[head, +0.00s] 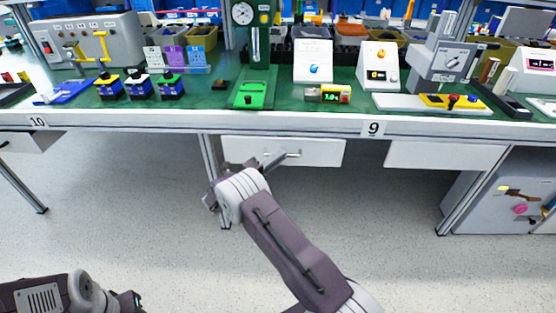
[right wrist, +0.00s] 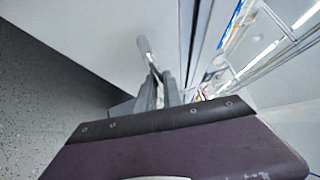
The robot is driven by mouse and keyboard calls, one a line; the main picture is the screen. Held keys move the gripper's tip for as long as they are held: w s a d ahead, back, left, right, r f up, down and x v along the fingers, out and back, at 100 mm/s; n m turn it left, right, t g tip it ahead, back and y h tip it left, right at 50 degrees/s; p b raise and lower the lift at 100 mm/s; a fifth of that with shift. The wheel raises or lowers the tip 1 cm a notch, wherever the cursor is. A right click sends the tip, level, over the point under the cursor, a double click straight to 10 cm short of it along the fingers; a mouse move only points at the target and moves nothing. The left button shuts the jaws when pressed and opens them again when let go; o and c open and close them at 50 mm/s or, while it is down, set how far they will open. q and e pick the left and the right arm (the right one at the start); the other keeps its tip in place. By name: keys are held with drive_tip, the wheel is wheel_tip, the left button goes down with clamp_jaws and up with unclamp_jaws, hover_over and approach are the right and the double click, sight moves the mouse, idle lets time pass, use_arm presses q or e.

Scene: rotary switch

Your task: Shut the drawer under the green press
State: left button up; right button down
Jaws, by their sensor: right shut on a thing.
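The green press (head: 252,94) stands on the bench, with a round gauge on its column. Below it is a white drawer (head: 325,153) with a bar handle (head: 291,154). From the head view I cannot tell how far out the drawer stands. My right gripper (head: 268,163) is at the handle's left part, shut on it. In the right wrist view the two fingers (right wrist: 160,90) are close together, with the handle (right wrist: 146,48) running out past their tips along the pale drawer front (right wrist: 85,30). My left gripper (head: 132,301) is low at the left; its jaws are unclear.
The bench edge (head: 290,123) runs just above the drawer. A bench leg (head: 209,160) stands left of the drawer. The floor in front is clear.

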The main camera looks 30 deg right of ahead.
drive_tip(key=shift+w+d, duration=0.25)
drive_tip(key=shift+w, duration=0.15)
drive_tip(key=shift+r, duration=0.1)
drive_tip(key=c, duration=1.7)
unclamp_jaws()
drive_tip(key=shift+o, duration=1.1)
drive_tip(key=shift+w, duration=0.1)
